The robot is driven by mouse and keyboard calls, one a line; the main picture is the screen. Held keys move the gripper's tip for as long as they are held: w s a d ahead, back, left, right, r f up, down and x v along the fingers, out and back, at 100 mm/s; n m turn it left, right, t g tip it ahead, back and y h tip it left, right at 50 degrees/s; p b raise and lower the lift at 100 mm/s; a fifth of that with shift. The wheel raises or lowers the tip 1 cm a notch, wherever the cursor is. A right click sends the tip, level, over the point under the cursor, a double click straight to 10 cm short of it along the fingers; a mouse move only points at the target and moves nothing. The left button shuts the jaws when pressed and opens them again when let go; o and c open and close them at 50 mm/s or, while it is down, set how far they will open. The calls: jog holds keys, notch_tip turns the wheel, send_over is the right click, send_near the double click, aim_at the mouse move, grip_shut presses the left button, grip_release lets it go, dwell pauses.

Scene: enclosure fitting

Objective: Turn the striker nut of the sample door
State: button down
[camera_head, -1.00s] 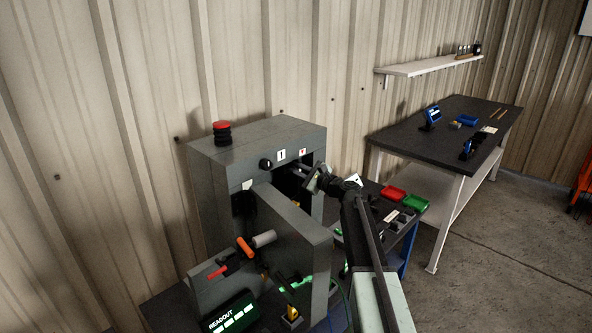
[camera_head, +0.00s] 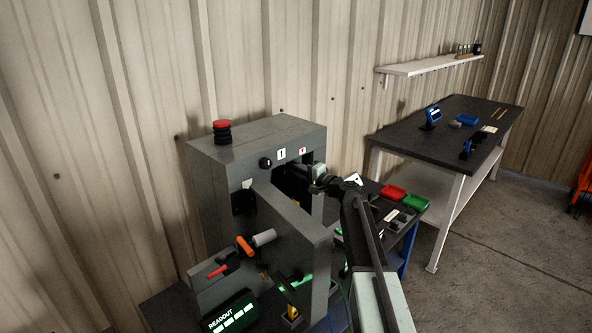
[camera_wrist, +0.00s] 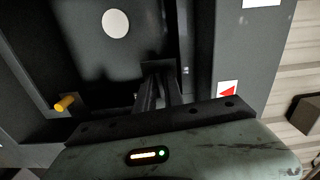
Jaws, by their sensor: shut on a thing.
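The sample door (camera_head: 290,235) is a thick grey slab standing open in front of the grey enclosure (camera_head: 225,160). It carries an orange handle (camera_head: 245,246) and a pale cylinder. My gripper (camera_head: 314,174) is at the right side of the enclosure's dark opening, behind the door's far edge. In the wrist view my gripper's dark fingers (camera_wrist: 160,88) are close together, with their tips at a small dark part on the inner frame. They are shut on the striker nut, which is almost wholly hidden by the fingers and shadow.
A yellow peg (camera_wrist: 64,103) and a white disc (camera_wrist: 116,23) show inside the enclosure. A red arrow label (camera_wrist: 227,91) is on the frame beside my gripper. A red-topped button (camera_head: 222,130) stands on the enclosure. A cart with red (camera_head: 393,192) and green trays is to the right.

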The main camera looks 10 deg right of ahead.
jog(key=shift+f+n, duration=0.2)
jog(key=shift+n, duration=4.7)
jog(key=c, duration=1.5)
grip_release()
jog(key=shift+d, duration=0.1)
